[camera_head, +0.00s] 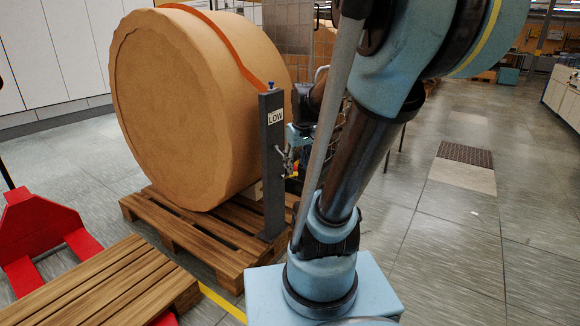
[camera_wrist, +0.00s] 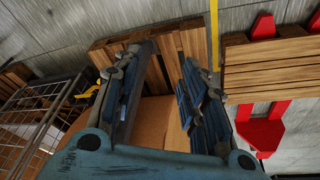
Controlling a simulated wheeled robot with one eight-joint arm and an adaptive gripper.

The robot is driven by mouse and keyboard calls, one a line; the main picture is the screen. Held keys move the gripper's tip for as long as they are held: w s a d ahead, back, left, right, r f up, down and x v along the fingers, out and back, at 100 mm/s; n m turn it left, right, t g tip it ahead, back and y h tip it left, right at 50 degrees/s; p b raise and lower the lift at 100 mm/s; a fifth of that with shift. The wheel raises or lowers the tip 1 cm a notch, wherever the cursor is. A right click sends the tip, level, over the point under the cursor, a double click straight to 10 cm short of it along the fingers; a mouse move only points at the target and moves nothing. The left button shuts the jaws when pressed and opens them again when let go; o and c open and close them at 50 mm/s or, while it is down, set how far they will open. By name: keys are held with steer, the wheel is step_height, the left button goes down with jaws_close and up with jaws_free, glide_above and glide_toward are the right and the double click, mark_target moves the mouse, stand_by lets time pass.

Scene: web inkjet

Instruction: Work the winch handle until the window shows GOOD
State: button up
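A dark grey post (camera_head: 273,165) stands upright on the pallet in front of a big brown roll (camera_head: 185,105). An orange strap (camera_head: 222,45) runs over the roll down to the post top. The window (camera_head: 276,117) near the top of the post reads LOW. My gripper (camera_head: 288,160) is just right of the post, partly hidden by my arm in the head view. In the wrist view its fingers (camera_wrist: 165,62) are apart with nothing seen gripped. A small yellow and red part (camera_head: 292,175) shows by the gripper; I cannot tell whether it is the winch handle.
The roll lies on a wooden pallet (camera_head: 222,255). Another pallet (camera_head: 95,290) and a red pallet truck (camera_head: 40,232) are at the lower left. A wire cage (camera_wrist: 38,120) shows at the left in the wrist view. The floor to the right is open.

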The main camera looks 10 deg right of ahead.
steer(key=w+d+f+n+t, duration=0.1)
steer(key=w+d+n, duration=0.15)
steer(key=w, duration=1.05)
steer(key=w+d+f+n+t, duration=0.1)
steer(key=w+d+n, duration=0.15)
steer(key=w, duration=1.05)
steer(key=shift+m, duration=0.3)
steer(key=shift+s+x, duration=0.2)
steer(key=shift+x, duration=4)
steer(key=shift+s+x, duration=0.2)
steer(key=shift+x, duration=4.05)
steer(key=shift+f, duration=0.2)
jaws_close()
